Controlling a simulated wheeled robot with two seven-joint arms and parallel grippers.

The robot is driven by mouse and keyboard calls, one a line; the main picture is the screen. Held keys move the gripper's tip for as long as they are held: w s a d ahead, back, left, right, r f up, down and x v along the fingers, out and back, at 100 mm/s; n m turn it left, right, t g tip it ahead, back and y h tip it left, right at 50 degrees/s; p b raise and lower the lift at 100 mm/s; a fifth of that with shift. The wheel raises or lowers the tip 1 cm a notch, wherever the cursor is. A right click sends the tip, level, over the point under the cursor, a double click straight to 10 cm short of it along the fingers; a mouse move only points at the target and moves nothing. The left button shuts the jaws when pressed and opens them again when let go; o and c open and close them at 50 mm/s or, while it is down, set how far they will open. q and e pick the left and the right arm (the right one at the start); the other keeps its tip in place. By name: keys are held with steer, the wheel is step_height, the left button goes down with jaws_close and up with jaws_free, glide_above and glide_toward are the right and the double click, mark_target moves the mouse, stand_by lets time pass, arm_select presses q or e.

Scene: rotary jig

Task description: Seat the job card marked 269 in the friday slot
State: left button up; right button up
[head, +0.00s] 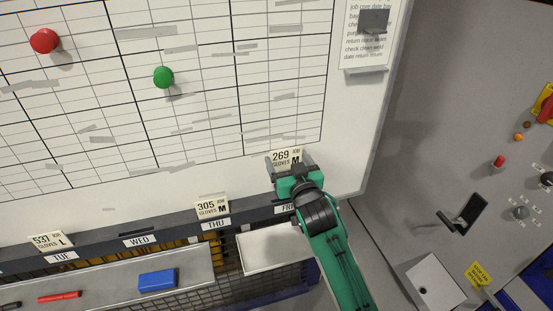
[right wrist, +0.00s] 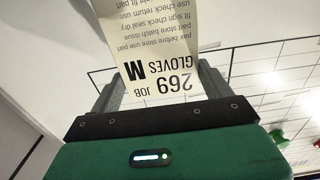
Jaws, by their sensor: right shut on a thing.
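The job card marked 269 (head: 287,156) is a cream card reading "269 JOB GLOVES M". My right gripper (head: 290,165) is shut on it, with the card standing up out of the fingers. In the right wrist view the card (right wrist: 160,50) shows upside down between the grey fingers of the gripper (right wrist: 163,90). The friday slot's label, FRI (head: 286,208), is on the dark rail (head: 185,224) under the whiteboard. My left gripper is out of view.
Card 305 (head: 212,206) stands at THU and card 537 (head: 50,241) at TUE; WED (head: 142,240) shows no card. A tray (head: 115,283) with a blue eraser (head: 157,280) and a red marker (head: 59,297) lies below. A grey cabinet (head: 430,130) stands at right.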

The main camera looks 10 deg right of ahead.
steer(key=shift+d, duration=0.35)
steer(key=shift+f, duration=0.1)
steer(key=shift+a, duration=0.15)
steer(key=shift+p, duration=0.3)
step_height(320, 180, down, 2)
steer(key=shift+b, duration=0.75)
arm_select(q)
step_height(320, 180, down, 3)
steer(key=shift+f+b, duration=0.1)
steer(key=shift+b, duration=1)
arm_select(e)
step_height(320, 180, down, 4)
steer(key=shift+r, duration=0.1)
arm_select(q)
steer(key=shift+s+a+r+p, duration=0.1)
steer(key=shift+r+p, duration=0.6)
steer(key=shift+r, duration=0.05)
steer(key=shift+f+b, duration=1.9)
arm_select(e)
step_height(320, 180, down, 6)
steer(key=shift+f, duration=0.25)
